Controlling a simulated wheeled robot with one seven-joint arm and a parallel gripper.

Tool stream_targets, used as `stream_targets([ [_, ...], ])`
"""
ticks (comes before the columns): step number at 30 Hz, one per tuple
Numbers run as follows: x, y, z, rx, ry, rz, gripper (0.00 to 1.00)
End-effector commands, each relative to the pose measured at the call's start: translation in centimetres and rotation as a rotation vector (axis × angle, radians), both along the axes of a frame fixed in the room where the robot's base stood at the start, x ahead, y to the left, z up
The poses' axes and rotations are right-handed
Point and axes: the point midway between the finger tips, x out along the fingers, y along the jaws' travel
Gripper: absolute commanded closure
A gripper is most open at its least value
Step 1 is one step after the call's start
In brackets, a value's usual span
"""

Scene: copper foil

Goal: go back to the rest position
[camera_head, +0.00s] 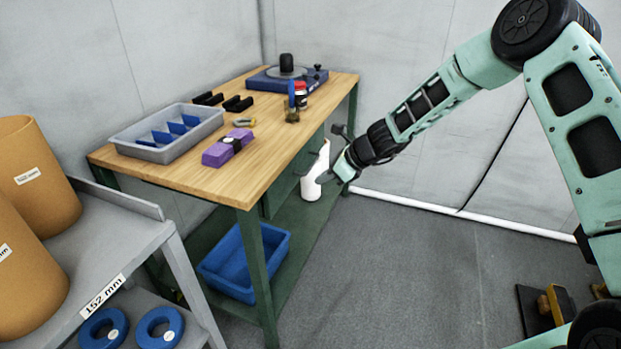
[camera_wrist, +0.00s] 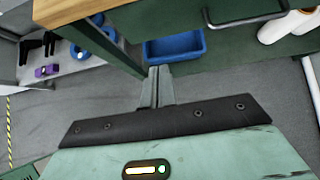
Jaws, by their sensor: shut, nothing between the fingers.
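My gripper (camera_head: 326,176) hangs in the air beyond the right side of the workbench, below the level of its wooden top (camera_head: 262,168). In the wrist view its two fingers (camera_wrist: 158,84) lie together, with nothing between them. My arm reaches in from the right of the head view. In that view the fingers overlap a white roll-like object (camera_head: 312,190) near the lower shelf; I cannot tell the gap between them. White rolls also show at the top right of the wrist view (camera_wrist: 285,25).
The bench carries a grey tray (camera_head: 133,151) with blue dividers, a purple block (camera_head: 219,153), black pieces and a blue device (camera_head: 262,83). A blue bin (camera_head: 238,283) sits low under it. A grey cart (camera_head: 128,238) with brown rolls stands left. Floor (camera_head: 420,270) is clear at centre right.

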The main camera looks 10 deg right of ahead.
Motion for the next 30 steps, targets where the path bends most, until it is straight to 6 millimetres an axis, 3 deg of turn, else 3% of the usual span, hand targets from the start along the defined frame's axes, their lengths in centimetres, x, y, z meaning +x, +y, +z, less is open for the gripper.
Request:
stream_targets([
  [4,-1.9,2.1,2.1,-0.046,-0.049,0.127,1.0],
  [7,-5.5,5.5,5.0,-0.13,-0.138,0.354,1.0],
  [12,-15.3,10.8,10.2,-0.313,-0.345,0.894,1.0],
  [15,-21.5,12.2,12.6,-0.411,-0.465,1.217,1.0],
  [20,-31.1,11.7,15.4,-0.549,-0.64,1.725,1.0],
  [24,-37.8,9.2,17.0,-0.646,-0.763,2.131,1.0],
  [27,-41.0,7.2,17.5,-0.692,-0.819,2.356,1.0],
  [30,-42.9,5.6,17.8,-0.719,-0.852,2.506,1.0],
])
